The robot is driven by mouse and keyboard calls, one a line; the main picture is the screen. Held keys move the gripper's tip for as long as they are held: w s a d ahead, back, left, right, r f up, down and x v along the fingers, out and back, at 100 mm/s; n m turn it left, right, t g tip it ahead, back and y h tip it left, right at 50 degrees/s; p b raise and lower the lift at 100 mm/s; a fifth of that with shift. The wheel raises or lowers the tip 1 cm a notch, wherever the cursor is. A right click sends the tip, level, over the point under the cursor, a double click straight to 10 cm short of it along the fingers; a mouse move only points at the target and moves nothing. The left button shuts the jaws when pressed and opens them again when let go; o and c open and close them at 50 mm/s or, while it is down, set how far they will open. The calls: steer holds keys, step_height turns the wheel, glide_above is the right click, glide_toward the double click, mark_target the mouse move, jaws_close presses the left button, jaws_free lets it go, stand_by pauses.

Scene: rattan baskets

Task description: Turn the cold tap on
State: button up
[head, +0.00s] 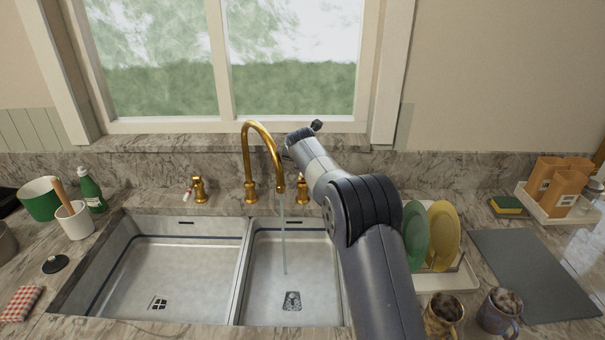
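The gold gooseneck spout (262,130) stands behind the right sink basin. A thin stream of water (283,240) falls from it into that basin. Left of the spout is a gold tap handle (199,190) with a small white and red lever. Right of the spout is a second gold tap handle (303,192), partly hidden behind my arm; its lever and marking cannot be made out. My arm reaches up from the bottom, and its wrist end is near the spout and the right handle. My gripper (286,154) is mostly hidden by the wrist, so its fingers cannot be made out.
The left basin (160,250) is empty. A green bottle (91,190) and a white utensil pot (74,220) stand at left. Right of my arm are a plate rack with green (414,235) and yellow plates (443,235), two mugs (500,311) and a grey mat (535,272).

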step_height(320, 180, up, 4)
steer(key=shift+r, duration=0.1)
stand_by(0.4)
step_height(320, 180, down, 10)
steer(key=shift+f+p, duration=0.15)
steer(key=shift+p, duration=0.55)
steer(key=shift+d, duration=0.2)
steer(key=shift+a, duration=0.2)
steer(key=shift+d, duration=0.1)
